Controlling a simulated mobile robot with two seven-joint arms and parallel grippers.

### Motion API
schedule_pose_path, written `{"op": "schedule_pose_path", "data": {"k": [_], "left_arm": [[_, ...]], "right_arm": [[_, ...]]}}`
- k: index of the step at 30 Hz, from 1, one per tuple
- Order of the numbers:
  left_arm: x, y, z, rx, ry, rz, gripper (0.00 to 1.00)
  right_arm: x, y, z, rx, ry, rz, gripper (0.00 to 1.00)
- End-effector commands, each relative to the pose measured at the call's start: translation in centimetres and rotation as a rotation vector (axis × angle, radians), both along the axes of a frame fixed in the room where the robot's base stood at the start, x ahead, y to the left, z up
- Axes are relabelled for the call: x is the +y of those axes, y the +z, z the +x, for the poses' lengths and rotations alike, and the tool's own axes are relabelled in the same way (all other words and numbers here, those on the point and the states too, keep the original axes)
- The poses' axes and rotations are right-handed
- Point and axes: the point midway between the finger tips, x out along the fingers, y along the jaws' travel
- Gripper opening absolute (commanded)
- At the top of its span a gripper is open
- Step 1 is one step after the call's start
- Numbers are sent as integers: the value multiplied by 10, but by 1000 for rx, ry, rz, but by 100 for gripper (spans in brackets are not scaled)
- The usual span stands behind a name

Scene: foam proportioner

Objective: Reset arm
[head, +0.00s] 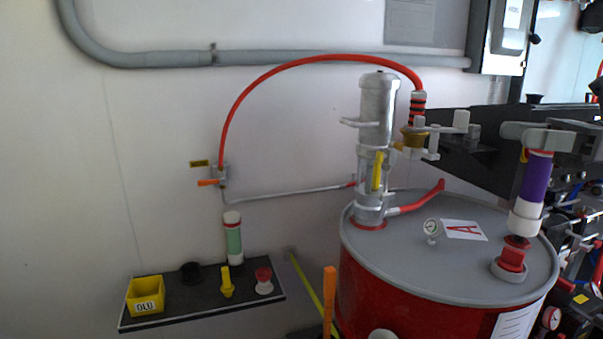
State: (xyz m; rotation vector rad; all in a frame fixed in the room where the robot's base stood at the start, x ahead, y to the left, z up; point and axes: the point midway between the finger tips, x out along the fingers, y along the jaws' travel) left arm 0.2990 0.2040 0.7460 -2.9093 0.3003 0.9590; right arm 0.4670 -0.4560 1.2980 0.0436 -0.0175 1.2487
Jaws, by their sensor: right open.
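The cylinder stands nearly upright, slightly tilted, over a red fitting (513,254) on the lid of the red drum (375,290). My left gripper is not in view.
A pump (376,112) stands on the drum lid, with a red hose (300,67) arching to the wall. A dark shelf (205,308) holds a yellow bin (145,294), a green-banded cylinder (233,240) and small parts.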

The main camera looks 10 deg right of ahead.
Motion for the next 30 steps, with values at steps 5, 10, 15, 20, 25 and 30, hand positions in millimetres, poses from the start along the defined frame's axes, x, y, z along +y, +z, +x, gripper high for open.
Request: {"op": "schedule_pose_path", "data": {"k": [5, 10, 15, 20, 25, 30], "left_arm": [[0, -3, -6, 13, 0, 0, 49], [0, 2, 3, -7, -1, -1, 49], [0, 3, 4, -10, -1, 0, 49], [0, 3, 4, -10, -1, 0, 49], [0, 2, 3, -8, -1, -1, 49], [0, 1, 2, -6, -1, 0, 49]], "right_arm": [[53, -27, 50, 125, -51, 212, 51], [90, -52, 81, 266, -115, 447, 51], [117, -84, 103, 439, -191, 700, 51], [133, -124, 112, 628, -275, 950, 51], [144, -176, 111, 850, -388, 1216, 51], [150, -237, 95, 1085, -533, 1480, 51]]}}
